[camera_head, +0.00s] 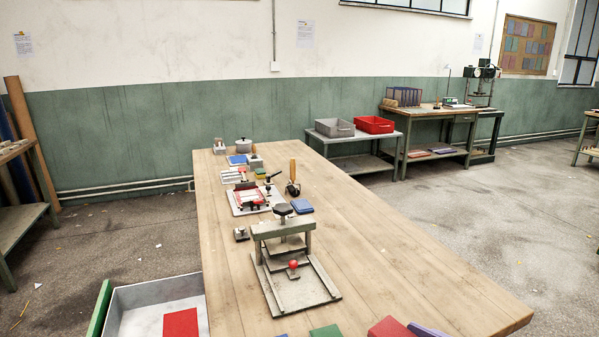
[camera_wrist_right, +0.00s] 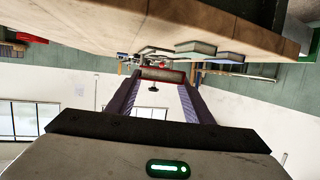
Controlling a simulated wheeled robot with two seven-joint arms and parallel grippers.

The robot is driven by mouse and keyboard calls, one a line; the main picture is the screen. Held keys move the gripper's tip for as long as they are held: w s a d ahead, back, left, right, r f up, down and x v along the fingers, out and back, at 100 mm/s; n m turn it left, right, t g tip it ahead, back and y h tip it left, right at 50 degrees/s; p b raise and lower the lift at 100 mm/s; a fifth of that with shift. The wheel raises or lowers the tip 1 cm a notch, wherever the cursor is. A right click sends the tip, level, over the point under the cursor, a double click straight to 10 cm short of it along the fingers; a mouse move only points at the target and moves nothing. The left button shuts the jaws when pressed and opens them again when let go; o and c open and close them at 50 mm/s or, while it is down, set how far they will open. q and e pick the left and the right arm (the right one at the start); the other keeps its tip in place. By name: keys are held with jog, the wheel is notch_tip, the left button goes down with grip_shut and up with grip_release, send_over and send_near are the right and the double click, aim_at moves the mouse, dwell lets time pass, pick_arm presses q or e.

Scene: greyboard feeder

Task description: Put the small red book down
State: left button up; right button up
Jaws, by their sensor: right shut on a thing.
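My right gripper (camera_wrist_right: 160,88) shows in the right wrist view, which is upside down. The book is held off the table, and the tabletop (camera_wrist_right: 100,28) shows at the top of the picture. In the head view a red book (camera_head: 390,327) is cut by the bottom edge, right of a green book (camera_head: 325,331); it appears to be the held one. Its underside is hidden. My left gripper is in neither view.
A grey box (camera_head: 155,292) with a green side stands left of the table, with a red cover in it. The table's right part (camera_head: 430,280) is bare.

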aim_at(401, 335)
jog(key=s+d+r+n+g+y, duration=0.1)
jog(key=s+r+n+g+y, duration=0.2)
jog(key=s, duration=0.6)
jog(key=shift+d+r+n+g+y, duration=0.3)
jog(key=shift+r+n+g+y, duration=0.1)
jog(key=shift+r+n, duration=0.3)
jog(key=w+f+m+t+h, duration=0.1)
jog(key=w, duration=0.1)
jog(key=w+a+f+m+t+h, duration=0.1)
jog(key=w+f, duration=0.1)
jog(key=w, duration=0.1)
jog(key=w+f+m+t+h, duration=0.1)
jog(key=w, duration=0.1)
jog(key=shift+w+a+f+m, duration=0.15)
jog(key=shift+w+a+m, duration=0.15)
jog(key=shift+w, duration=0.1)
jog(key=w, duration=0.1)
jog(key=w+m+t+h, duration=0.1)
jog(key=w+a+h, duration=0.1)
jog(key=w, duration=0.1)
jog(key=shift+r+m, duration=0.3)
jog(key=shift+m, duration=0.1)
jog(key=w+r, duration=0.1)
jog(key=w+a+r+m+t+h, duration=0.1)
jog(key=w+a+r+h, duration=0.1)
jog(key=w, duration=0.1)
jog(key=shift+w+r+m, duration=0.1)
jog(key=shift+m, duration=0.3)
